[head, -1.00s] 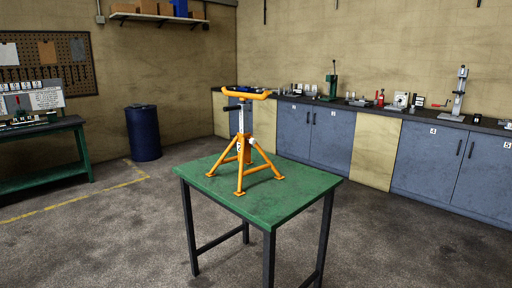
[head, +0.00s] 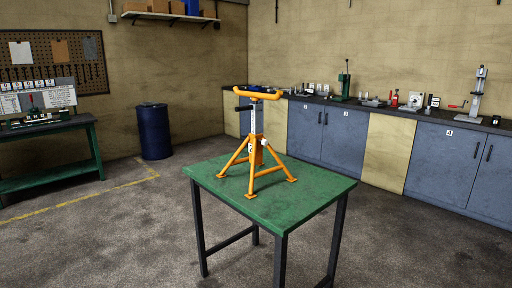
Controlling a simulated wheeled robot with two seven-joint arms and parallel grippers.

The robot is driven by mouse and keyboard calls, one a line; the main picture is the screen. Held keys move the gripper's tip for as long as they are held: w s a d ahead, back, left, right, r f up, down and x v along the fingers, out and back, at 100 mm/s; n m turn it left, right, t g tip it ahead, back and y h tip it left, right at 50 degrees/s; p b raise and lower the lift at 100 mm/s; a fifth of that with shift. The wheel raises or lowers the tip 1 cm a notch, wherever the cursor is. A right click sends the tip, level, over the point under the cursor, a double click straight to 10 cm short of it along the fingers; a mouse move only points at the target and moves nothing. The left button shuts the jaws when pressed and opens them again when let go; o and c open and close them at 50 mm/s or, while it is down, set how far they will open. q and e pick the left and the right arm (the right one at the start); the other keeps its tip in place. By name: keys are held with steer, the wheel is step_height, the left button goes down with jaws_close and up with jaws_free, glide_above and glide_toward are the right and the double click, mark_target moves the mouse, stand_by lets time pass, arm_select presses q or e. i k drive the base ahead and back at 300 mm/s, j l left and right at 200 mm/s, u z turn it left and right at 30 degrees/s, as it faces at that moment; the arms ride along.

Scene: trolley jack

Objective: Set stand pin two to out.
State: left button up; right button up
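An orange stand (head: 255,160) stands upright on splayed legs on a green-topped table (head: 310,188). It has a silver upright column and a wide orange saddle (head: 258,92) on top. A small white knob (head: 264,142) shows on the right of the body. A label, seemingly a number 2, is partly visible on the body. I cannot tell the pin's exact state at this size. Neither of my grippers is in view.
A long bench of blue cabinets (head: 320,136) with several tools on top runs along the back wall. A blue drum (head: 154,132) and a green workbench (head: 50,128) stand at the left. The floor around the table is clear.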

mark_target(264, 142)
steer(key=i+l, duration=0.25)
steer(key=l, duration=0.15)
steer(key=i+l+u, duration=0.1)
steer(key=i+l, duration=0.4)
steer(key=l, duration=0.25)
steer(key=i+l+u, duration=0.1)
steer(key=i+l, duration=0.15)
steer(key=l, duration=0.15)
steer(key=i+l, duration=0.25)
steer(key=l, duration=0.2)
steer(key=j+u, duration=0.05)
